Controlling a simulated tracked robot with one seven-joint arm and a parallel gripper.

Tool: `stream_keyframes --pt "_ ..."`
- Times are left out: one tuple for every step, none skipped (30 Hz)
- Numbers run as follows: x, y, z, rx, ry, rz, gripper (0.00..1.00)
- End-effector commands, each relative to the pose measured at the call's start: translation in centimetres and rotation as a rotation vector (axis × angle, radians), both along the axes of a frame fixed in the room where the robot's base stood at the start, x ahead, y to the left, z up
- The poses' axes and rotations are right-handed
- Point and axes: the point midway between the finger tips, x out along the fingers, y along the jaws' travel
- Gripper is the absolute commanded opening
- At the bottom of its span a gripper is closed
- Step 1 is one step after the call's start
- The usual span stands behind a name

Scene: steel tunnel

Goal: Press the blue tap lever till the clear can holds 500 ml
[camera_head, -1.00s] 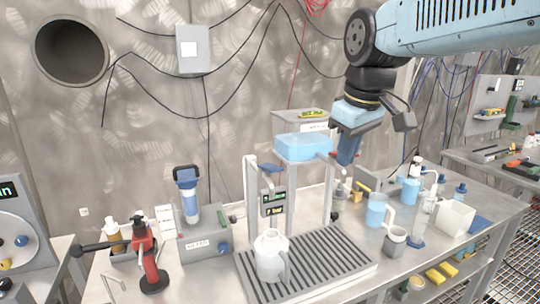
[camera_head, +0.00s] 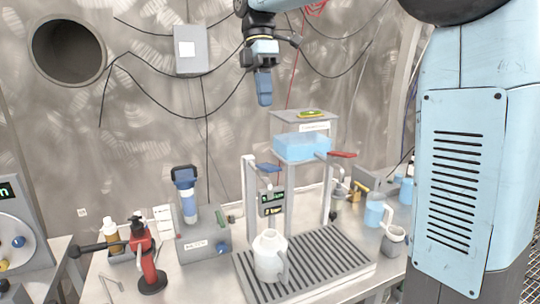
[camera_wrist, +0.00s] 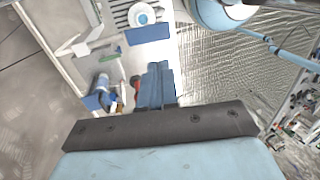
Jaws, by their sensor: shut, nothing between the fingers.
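The clear can (camera_head: 270,258), a whitish jug with a handle, stands upright on the slatted drip grate (camera_head: 318,263). The blue tap lever (camera_head: 268,168) sticks out at the top of the left post of the tap stand, above the can. My gripper (camera_head: 264,103) is shut and empty, pointing down, high above the lever and apart from it. In the wrist view my gripper (camera_wrist: 156,72) points up the picture, the blue lever (camera_wrist: 148,35) lies ahead of its tips, and the can (camera_wrist: 146,15) shows beyond. The can's water level cannot be made out.
A red lever (camera_head: 342,155) sits right of the water tank (camera_head: 302,148). A small display (camera_head: 271,200) hangs between the posts. A blue-capped filter (camera_head: 187,195) and a red hand tool (camera_head: 148,260) stand to the left. A blue jug (camera_head: 375,211) and a grey cup (camera_head: 394,240) stand right.

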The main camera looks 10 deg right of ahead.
Motion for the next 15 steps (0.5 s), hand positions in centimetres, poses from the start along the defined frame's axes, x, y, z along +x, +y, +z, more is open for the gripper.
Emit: stream_keyframes --pt "0.0 0.0 0.0 0.0 0.001 0.003 0.0" --pt "0.0 0.0 0.0 0.001 0.0 0.003 0.0" --pt "0.0 0.0 0.0 0.0 0.0 0.002 0.0" --pt "0.0 0.0 0.0 0.0 0.0 0.002 0.0" --pt "0.0 0.0 0.0 0.0 0.0 0.002 0.0" --pt "0.0 0.0 0.0 0.0 0.0 0.001 0.0" --pt "0.0 0.0 0.0 0.001 -0.001 0.001 0.0" --pt "0.0 0.0 0.0 0.001 -0.001 0.001 0.0" --pt "0.0 0.0 0.0 0.001 -0.001 0.001 0.0" --pt "0.0 0.0 -0.1 0.0 0.0 0.0 0.0" --pt "-0.1 0.0 -0.2 0.0 0.0 0.0 0.0" --pt "-0.1 0.0 -0.5 0.0 -0.001 0.0 0.0" --pt "-0.2 0.0 -0.7 0.0 -0.001 0.0 0.0" --pt "-0.3 -0.1 -1.0 0.0 -0.001 0.0 0.0" --pt "-0.4 -0.1 -1.4 0.0 0.001 0.0 0.0"
